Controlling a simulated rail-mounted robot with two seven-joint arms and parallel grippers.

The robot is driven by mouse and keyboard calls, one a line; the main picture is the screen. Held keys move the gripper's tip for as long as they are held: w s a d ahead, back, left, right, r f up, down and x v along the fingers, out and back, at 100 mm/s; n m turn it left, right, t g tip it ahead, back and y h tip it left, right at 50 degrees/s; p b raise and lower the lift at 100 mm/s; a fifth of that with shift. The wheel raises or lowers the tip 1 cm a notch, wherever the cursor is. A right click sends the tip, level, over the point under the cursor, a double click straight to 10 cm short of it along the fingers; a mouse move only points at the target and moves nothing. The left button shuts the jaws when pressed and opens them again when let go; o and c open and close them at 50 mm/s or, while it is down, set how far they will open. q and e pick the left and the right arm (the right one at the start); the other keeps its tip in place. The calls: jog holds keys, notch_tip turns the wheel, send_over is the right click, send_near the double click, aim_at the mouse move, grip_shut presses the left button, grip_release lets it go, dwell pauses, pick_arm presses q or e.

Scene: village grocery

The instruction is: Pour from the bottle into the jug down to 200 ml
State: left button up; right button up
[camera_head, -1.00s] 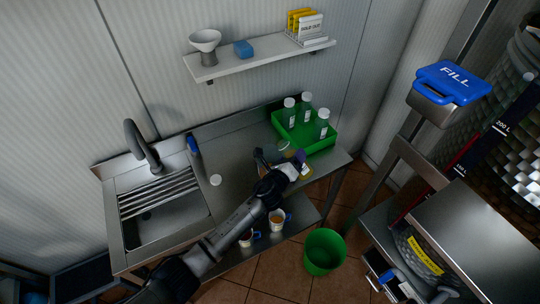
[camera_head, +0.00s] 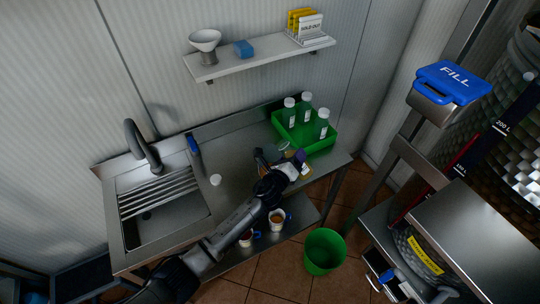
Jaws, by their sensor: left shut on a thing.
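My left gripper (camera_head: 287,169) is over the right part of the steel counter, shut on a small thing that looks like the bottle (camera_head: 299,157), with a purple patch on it. The gripper hides much of it, and its tilt is hard to tell. A clear round-topped vessel (camera_head: 284,146), perhaps the jug, stands just behind the gripper. A yellow-brown patch shows beside the fingers at the counter's front; I cannot tell which vessel it belongs to. Any scale marks and liquid level are too small to read. My right gripper is not in view.
A green crate (camera_head: 328,143) with several capped bottles stands at the back right. A white round cap (camera_head: 215,180) lies on the counter left of the gripper. A sink (camera_head: 160,216) is at left. Mugs (camera_head: 277,219) are on the lower shelf; a green bin (camera_head: 323,252) is on the floor.

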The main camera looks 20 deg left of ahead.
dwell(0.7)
pick_arm(q)
jog(key=shift+f+m+b, duration=0.3)
jog(key=shift+m+b, duration=0.05)
jog(key=shift+m, duration=0.35)
jog(key=f+m, duration=0.1)
jog(key=d+f+m+b, duration=0.1)
jog(key=f+m+b, duration=0.1)
jog(key=m, duration=0.1)
jog(key=shift+s+d+f, duration=0.1)
jog(key=shift+s+d, duration=0.05)
jog(key=shift+d, duration=0.15)
jog(key=shift+s+d+f+m+t+b, duration=0.1)
jog(key=shift+d+f+m+t+b, duration=0.05)
jog(key=shift+f+m+b, duration=0.4)
jog(key=shift+d+f+m+t+b, duration=0.2)
jog(key=shift+f+m, duration=0.15)
jog(key=shift+m, duration=0.3)
jog(key=shift+d+f+m, duration=0.15)
jog(key=shift+f+m, duration=0.25)
jog(key=shift+m, duration=0.2)
